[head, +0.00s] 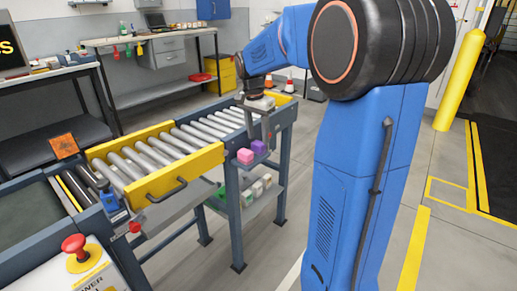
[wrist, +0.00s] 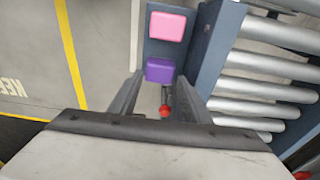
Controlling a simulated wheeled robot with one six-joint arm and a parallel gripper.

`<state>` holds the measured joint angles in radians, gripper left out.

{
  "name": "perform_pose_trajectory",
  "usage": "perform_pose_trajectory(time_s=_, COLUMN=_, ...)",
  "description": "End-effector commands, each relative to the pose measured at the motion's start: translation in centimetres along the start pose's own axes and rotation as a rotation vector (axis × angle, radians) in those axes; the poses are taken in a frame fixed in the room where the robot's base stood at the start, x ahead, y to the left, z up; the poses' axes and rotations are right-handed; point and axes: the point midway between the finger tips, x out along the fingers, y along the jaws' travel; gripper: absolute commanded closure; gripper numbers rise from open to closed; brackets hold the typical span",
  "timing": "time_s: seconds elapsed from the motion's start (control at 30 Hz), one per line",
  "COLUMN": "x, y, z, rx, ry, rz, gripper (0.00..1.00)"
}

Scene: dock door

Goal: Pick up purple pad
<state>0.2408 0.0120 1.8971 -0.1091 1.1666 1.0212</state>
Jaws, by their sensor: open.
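The purple pad (head: 259,147) is a small block on a narrow dark shelf at the side of the roller conveyor. In the wrist view the purple pad (wrist: 160,71) lies just beyond my fingertips, lined up with the gap between them. My gripper (head: 267,135) points down near the pad in the head view. In the wrist view my gripper (wrist: 157,88) is open, with nothing between its fingers that I can tell is held. A finger stands close by the pad in the head view; I cannot tell if they touch.
A pink pad (wrist: 168,26) sits beside the purple one on the same shelf. The roller conveyor (wrist: 262,90) runs along the right of the wrist view. A red knob (wrist: 165,111) shows between the fingers, seemingly lower. Several small blocks lie on a lower shelf (head: 262,203).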

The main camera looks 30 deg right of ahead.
Motion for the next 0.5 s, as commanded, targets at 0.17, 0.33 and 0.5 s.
perform_pose_trajectory(time_s=0.17, x=2.7, y=0.1, z=0.3, rx=0.000, ry=-0.002, rz=0.003, gripper=0.56)
perform_pose_trajectory(time_s=0.33, x=4.1, y=0.1, z=0.2, rx=0.000, ry=-0.001, rz=0.002, gripper=0.56)
perform_pose_trajectory(time_s=0.5, x=4.3, y=0.1, z=0.2, rx=0.000, ry=0.000, rz=0.001, gripper=0.56)
